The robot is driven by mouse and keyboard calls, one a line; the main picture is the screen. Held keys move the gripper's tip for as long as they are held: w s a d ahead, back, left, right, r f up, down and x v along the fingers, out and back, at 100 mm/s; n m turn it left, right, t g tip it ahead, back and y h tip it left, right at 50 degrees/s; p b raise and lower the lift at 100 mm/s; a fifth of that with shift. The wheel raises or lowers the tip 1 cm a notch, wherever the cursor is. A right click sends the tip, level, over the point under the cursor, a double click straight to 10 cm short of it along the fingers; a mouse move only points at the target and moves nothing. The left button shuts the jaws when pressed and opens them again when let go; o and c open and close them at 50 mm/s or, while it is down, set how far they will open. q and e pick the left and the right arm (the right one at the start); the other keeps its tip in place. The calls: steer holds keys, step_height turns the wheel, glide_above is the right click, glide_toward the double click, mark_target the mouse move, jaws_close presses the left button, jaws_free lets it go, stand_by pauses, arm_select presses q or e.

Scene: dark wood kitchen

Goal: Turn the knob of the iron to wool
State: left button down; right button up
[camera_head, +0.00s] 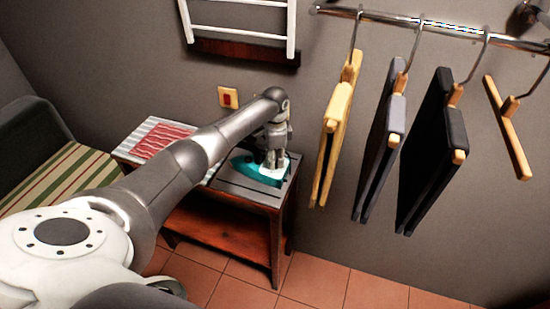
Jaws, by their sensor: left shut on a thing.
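A teal and white iron (246,169) rests on the dark board at the right end of a low wooden stand (262,194). My left arm reaches in from the left over the stand. My left gripper (271,164) points down at the top of the iron and is shut on it, around its knob area. The gripper hides the knob, so its setting cannot be read. My right gripper is out of view.
A red-and-white striped cloth (161,140) lies on the stand's left part. Clothes on hangers (384,150) hang from a metal rail (440,27) at the right. A grey chair (32,125) with a striped seat stands at the left. Tiled floor (335,288) is clear in front.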

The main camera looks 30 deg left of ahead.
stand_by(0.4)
arm_select(q)
steer(key=c, duration=1.2)
jaws_free()
steer(key=shift+r, duration=0.1)
step_height(320, 180, up, 12)
